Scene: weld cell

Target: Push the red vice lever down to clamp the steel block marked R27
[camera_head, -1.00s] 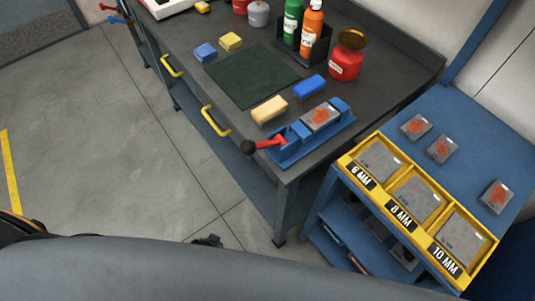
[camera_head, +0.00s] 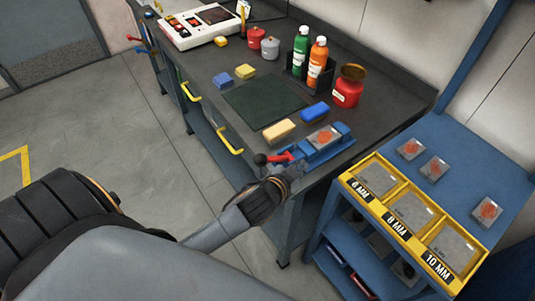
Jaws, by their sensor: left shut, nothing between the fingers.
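The blue vice (camera_head: 312,154) sits at the near right corner of the dark workbench. A steel block (camera_head: 323,139) with a red-orange mark lies between its jaws; the mark is too small to read. The red lever (camera_head: 282,156) sticks out from the vice's left end, roughly level, with a black knob (camera_head: 260,159) at its tip. My left gripper (camera_head: 290,173) is shut and empty, just in front of and below the lever in the picture. Whether it touches the lever, I cannot tell. My right gripper is not in view.
A tan block (camera_head: 279,131) and a blue block (camera_head: 315,112) lie behind the vice, near a dark mat (camera_head: 263,103). Bottles, a red jar (camera_head: 348,92) and a control box stand farther back. At right, a blue cart (camera_head: 465,181) holds yellow labelled trays and marked blocks.

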